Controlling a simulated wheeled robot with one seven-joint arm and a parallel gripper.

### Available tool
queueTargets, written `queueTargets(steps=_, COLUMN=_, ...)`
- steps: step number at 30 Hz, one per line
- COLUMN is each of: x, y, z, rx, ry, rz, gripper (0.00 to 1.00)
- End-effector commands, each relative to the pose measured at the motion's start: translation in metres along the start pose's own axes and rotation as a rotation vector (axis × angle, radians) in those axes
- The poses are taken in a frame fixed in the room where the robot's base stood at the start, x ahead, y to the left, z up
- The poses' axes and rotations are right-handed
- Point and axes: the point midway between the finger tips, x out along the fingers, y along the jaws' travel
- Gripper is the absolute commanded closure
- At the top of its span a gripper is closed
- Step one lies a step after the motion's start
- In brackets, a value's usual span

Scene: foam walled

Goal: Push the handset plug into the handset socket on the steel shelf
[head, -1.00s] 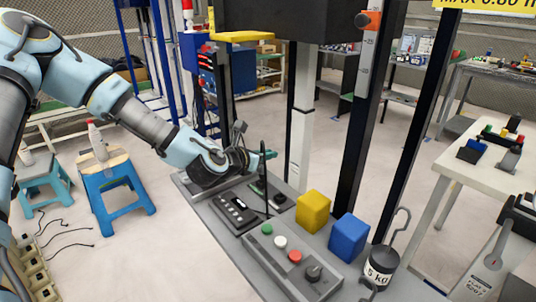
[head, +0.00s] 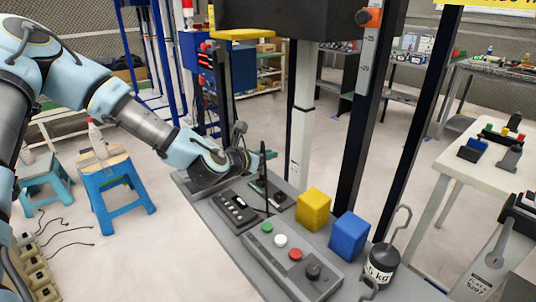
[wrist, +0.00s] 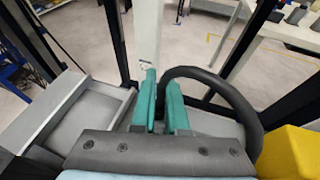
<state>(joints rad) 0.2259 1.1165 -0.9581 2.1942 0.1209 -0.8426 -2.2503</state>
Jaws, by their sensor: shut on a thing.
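My gripper (head: 268,155) is above the far left part of the grey steel shelf (head: 226,261). In the wrist view its two teal fingers (wrist: 160,103) are close together with a narrow gap. They are shut on the handset plug, which is mostly hidden between and behind them. A thick black cable (wrist: 222,86) arches from the fingers to the right in the wrist view. In the head view the cable (head: 267,185) hangs as a thin dark line below the gripper. Small dark fittings (head: 279,200) lie on the shelf below; I cannot tell which one is the handset socket.
A grey button box (head: 291,262), a switch box (head: 235,208), a yellow block (head: 314,209), a blue block (head: 348,236) and a hooked black weight (head: 381,264) stand on the shelf. A dark upright (head: 361,150) and a white post (head: 301,120) rise behind.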

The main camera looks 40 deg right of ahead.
Motion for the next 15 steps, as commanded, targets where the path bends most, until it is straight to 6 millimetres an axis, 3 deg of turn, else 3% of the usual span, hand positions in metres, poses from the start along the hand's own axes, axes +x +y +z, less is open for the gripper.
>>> queueTargets(steps=15, x=0.005, y=0.0, z=-0.013, rx=-0.001, ry=0.0, rz=0.0, gripper=1.0)
